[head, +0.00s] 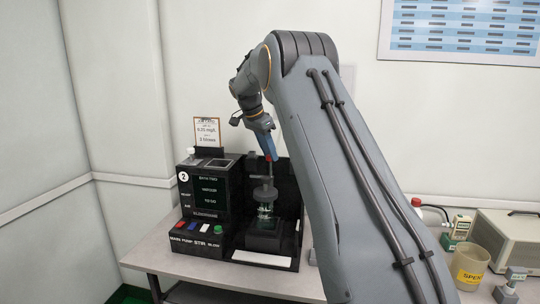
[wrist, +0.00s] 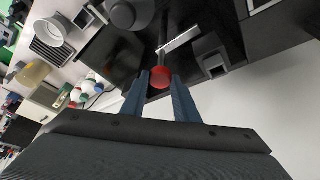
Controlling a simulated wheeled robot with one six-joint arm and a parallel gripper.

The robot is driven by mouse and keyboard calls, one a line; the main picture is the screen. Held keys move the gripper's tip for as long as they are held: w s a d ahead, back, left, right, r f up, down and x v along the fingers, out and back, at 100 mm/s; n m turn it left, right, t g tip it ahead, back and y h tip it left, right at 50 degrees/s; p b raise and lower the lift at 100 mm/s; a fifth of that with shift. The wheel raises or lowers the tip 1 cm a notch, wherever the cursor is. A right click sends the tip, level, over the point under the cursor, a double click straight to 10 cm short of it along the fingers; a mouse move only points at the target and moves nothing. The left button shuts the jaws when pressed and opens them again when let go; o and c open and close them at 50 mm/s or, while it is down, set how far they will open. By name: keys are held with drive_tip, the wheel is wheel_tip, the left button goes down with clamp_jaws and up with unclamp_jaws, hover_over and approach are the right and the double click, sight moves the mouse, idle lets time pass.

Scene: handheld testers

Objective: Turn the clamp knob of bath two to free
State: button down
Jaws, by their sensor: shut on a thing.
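The bath two unit (head: 211,166) is a black bench device with a round 2 label and a lit screen, at the left of the bench. The red clamp knob (wrist: 160,72) shows in the wrist view between the two blue fingers of my gripper (wrist: 160,82). My gripper is shut on this knob. In the head view my gripper (head: 267,152) reaches down to the top of the unit's post, above a grey round part (head: 265,193) and a glass vessel (head: 265,210). The knob is mostly hidden there, and its turn position cannot be read.
A coloured button row (head: 198,228) runs along the unit's front. A sign (head: 207,131) stands behind it. My arm covers the middle of the bench.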

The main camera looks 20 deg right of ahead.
drive_tip(key=shift+s+f, duration=0.1)
idle(0.3)
drive_tip(key=c, duration=1.4)
unclamp_jaws()
drive_tip(key=shift+a+r, duration=0.25)
drive_tip(key=shift+r, duration=0.35)
drive_tip(key=b+v, duration=0.1)
drive_tip(key=v, duration=0.5)
drive_tip(key=shift+r+b, duration=0.3)
drive_tip(key=shift+b, duration=0.1)
drive_tip(key=shift+a, duration=0.1)
